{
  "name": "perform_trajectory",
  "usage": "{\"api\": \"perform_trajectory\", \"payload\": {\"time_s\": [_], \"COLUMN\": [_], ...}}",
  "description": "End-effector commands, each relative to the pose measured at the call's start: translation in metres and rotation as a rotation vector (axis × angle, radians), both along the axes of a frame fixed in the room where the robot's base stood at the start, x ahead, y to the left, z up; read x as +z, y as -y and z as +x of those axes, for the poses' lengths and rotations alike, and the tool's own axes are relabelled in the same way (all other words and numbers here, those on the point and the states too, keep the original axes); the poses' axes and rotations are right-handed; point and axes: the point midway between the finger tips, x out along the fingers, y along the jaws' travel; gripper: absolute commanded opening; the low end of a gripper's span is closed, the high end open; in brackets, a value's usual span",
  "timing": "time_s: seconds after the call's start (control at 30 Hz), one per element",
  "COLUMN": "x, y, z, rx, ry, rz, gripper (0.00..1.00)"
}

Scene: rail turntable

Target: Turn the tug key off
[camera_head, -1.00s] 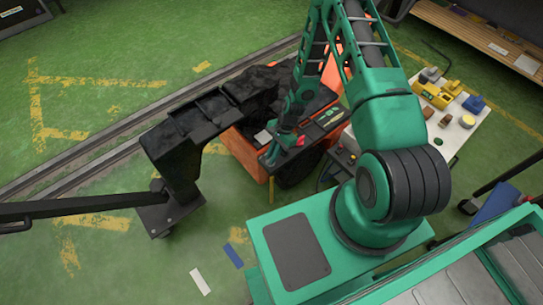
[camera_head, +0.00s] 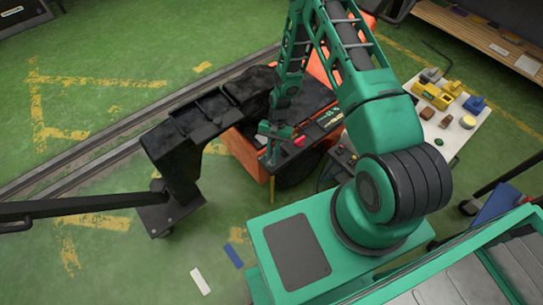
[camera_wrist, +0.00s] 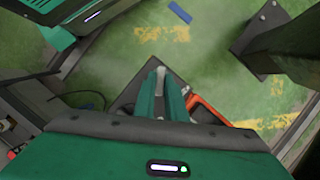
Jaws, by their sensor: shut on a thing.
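The orange tug (camera_head: 245,153) stands by the rails, its black control panel (camera_head: 318,122) facing up. My gripper (camera_head: 274,141) is at the panel's left edge, pointing down. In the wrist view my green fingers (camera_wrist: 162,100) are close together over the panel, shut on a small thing. It looks like the tug key, but the fingers hide nearly all of it, so its turn position cannot be read. A red part (camera_head: 300,141) shows on the panel just right of my gripper.
A black frame (camera_head: 178,165) with a long bar stands close on the left. A white table (camera_head: 470,118) with several small blocks is at the right. The green floor at the lower left is mostly open.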

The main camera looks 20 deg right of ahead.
Motion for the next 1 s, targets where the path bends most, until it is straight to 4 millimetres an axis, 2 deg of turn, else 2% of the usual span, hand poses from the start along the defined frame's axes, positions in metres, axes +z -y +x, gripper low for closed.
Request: {"api": "perform_trajectory", "payload": {"time_s": [0.6, 1.0], "x": [0.0007, 0.0006], "y": [-0.0064, -0.0082], "z": [0.0039, 0.0043], "rx": [0.59, 0.893], "ry": [0.005, 0.006], "rz": [0.001, 0.001], "gripper": [0.0, 0.0]}}
